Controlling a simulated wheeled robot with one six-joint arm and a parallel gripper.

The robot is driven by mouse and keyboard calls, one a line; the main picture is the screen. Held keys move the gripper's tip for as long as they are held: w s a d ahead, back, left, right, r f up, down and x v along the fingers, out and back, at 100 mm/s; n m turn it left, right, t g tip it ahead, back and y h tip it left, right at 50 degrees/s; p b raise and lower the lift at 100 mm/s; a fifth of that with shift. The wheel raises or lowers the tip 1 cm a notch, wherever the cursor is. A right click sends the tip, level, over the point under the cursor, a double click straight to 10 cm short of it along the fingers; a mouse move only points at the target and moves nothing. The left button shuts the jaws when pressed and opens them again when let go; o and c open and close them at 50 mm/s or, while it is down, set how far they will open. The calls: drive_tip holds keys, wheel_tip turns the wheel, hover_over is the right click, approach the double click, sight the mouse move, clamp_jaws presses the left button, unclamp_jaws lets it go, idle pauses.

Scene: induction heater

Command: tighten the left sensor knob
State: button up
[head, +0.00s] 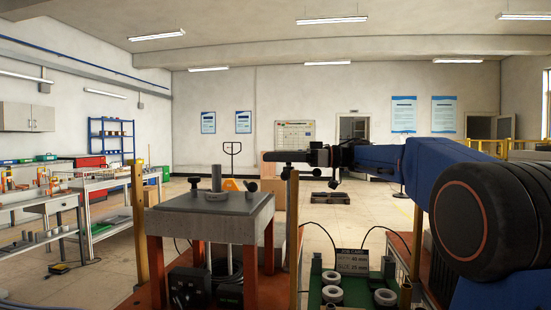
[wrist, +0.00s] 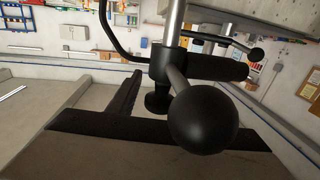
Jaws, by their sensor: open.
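The heater stand has a grey top plate (head: 170,221) with an upright metal post (head: 216,178) at its middle. A small black left knob (head: 193,183) sits left of the post, and a black right knob (head: 252,186) sits on its right. My gripper (head: 277,157) is open, above and right of the right knob, pointing left, apart from both knobs. In the wrist view a large black ball knob (wrist: 202,119) on a rod is close to the camera. I cannot tell which is the left one. Fingertip contact is not clear there.
A green tray with white rings (head: 385,297) and a small sign (head: 352,262) stand right of the heater. Wooden posts (head: 139,220) rise beside the stand. Shelving tables (head: 100,195) stand at the left. The air above the plate's left side is clear.

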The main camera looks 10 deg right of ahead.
drive_tip(key=c, duration=1.1)
drive_tip(key=shift+o, duration=0.2)
drive_tip(key=shift+m+t, duration=0.4)
drive_tip(key=shift+t, duration=0.2)
drive_tip(key=shift+w+d+m+t+h, duration=0.35)
drive_tip(key=shift+w+m+t+h, duration=0.05)
drive_tip(key=shift+m+t+h, duration=1.3)
drive_tip(key=shift+w+d+m+t+h, duration=0.4)
drive_tip(key=shift+m+t+h, duration=1.1)
drive_tip(key=shift+t+h, duration=0.35)
drive_tip(key=shift+w+d+m+t+h, duration=0.3)
drive_tip(key=shift+w+m+t+h, duration=0.1)
drive_tip(key=shift+m+t+h, duration=1.35)
drive_tip(key=shift+d, duration=0.1)
drive_tip(key=o, duration=1.1)
drive_tip(key=shift+c, duration=0.2)
